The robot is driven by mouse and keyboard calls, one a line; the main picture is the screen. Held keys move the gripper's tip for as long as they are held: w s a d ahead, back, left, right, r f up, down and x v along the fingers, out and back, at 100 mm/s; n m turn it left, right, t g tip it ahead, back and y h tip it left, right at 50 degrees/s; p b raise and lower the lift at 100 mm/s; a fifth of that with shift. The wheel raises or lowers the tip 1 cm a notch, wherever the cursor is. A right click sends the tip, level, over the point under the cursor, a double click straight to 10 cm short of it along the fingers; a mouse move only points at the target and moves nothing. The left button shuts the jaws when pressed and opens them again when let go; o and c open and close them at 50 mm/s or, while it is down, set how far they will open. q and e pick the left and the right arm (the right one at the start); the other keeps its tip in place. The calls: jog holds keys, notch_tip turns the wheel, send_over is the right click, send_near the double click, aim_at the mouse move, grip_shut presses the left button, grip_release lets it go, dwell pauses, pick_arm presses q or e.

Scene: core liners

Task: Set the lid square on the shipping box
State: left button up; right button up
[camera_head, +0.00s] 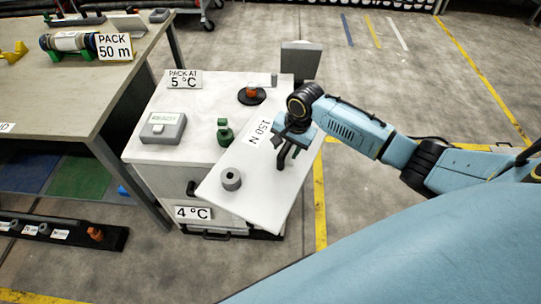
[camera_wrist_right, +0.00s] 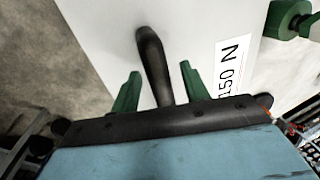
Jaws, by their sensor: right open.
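The lid (camera_head: 262,204) is a white panel with a "150 N" label and a dark upright handle (camera_wrist_right: 152,62). It lies turned at an angle over the white box-shaped body (camera_head: 160,182) marked "4 °C", and its front right part overhangs. Whether this body is the shipping box, I cannot tell for sure. My right gripper (camera_head: 288,148) is over the lid at the handle. In the right wrist view its green fingers (camera_wrist_right: 158,88) stand open, one on each side of the handle, with gaps visible. My left gripper is not in view.
A grey ring-shaped piece (camera_head: 231,179) is on the lid's front left. A green piece (camera_head: 224,133) stands by the lid's left edge. A grey device (camera_head: 163,127) and a black dish (camera_head: 252,95) are on the white top. A workbench (camera_head: 85,100) stands left. Floor is clear at right.

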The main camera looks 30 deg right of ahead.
jog(key=shift+f, duration=0.2)
grip_shut()
jog(key=shift+w+r, duration=0.1)
jog(key=shift+r, duration=0.1)
dwell(0.4)
